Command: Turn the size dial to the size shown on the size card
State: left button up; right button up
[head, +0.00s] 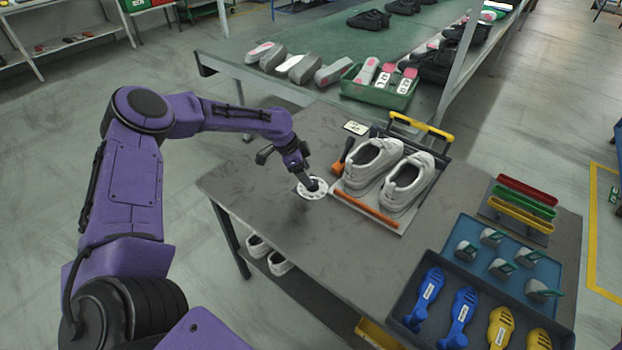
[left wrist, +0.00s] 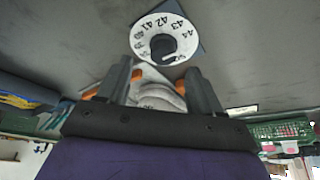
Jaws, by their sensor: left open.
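The size dial (head: 313,188) is a white disc on the table, left of the shoe fixture. In the left wrist view the dial (left wrist: 179,22) shows printed sizes including 41, 42, 43 and 44, with a dark knob (left wrist: 162,46) at its centre. I cannot tell for sure which size the knob marks. My right gripper is not shown.
A pair of white shoes (head: 374,163) stands on a fixture with an orange bar (head: 366,209), close right of the dial. A blue tray (head: 468,229) and a dark tray (head: 398,318) lie at the right. The table left of the dial is clear.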

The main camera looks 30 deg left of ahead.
pick_arm(q)
jog(key=x, duration=0.5)
jog(key=shift+w+a, duration=0.15)
jog(key=shift+w, duration=0.2)
jog(key=shift+s+r, duration=0.1)
jog(key=shift+s, duration=0.15)
jog(key=shift+w, duration=0.1)
jog(key=c, duration=1)
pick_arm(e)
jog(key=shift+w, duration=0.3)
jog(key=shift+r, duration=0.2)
